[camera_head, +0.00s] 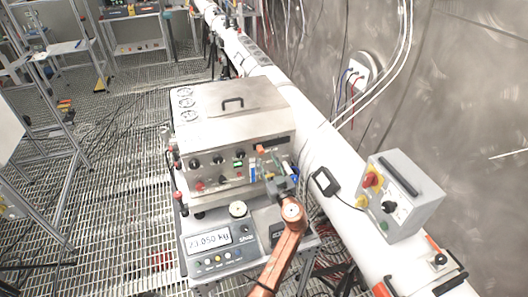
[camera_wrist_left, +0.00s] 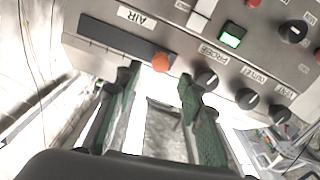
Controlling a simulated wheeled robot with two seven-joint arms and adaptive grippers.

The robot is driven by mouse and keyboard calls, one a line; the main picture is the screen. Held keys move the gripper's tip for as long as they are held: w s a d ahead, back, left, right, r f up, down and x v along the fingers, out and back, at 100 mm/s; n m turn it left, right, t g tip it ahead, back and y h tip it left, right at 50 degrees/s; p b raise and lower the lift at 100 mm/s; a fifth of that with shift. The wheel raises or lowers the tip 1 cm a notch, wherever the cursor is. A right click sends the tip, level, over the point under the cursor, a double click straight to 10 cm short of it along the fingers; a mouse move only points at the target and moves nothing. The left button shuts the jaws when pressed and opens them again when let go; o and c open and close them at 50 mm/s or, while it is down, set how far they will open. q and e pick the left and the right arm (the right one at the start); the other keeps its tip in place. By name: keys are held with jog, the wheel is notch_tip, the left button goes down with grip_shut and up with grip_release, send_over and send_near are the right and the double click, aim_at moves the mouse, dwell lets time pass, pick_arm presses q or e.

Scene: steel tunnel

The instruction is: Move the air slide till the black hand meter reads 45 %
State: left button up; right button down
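The steel control box (camera_head: 225,120) stands in the middle of the head view. The orange knob of the air slide (camera_head: 260,149) is on its front, at the dark slot. In the wrist view, where the panel appears upside down, this knob (camera_wrist_left: 160,62) sits at one end of the dark slot (camera_wrist_left: 115,38) beside the "AIR" label. My left gripper (camera_wrist_left: 158,80) is open, with its green-padded fingers apart. The knob shows just beyond the gap between the fingertips; I cannot tell if they touch it. Round meters (camera_head: 188,104) on the box top are too small to read. My right gripper is not in view.
The panel also has black rotary knobs (camera_wrist_left: 206,79) and a lit green switch (camera_wrist_left: 232,35). A scale (camera_head: 215,240) with a lit display stands in front of the box. A grey switch box (camera_head: 405,205) and white pipe (camera_head: 330,150) are to the right.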

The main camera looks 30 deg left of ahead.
aim_at(262, 152)
pick_arm(q)
jog(key=p+x, duration=0.1)
jog(key=x, duration=0.4)
jog(key=shift+w+a+r, duration=0.15)
jog(key=shift+w+a, duration=0.05)
jog(key=shift+a, duration=0.05)
jog(key=shift+w+a+p, duration=0.4)
jog(key=shift+a, duration=0.15)
jog(key=shift+c, duration=0.6)
jog(key=c, duration=0.8)
grip_shut()
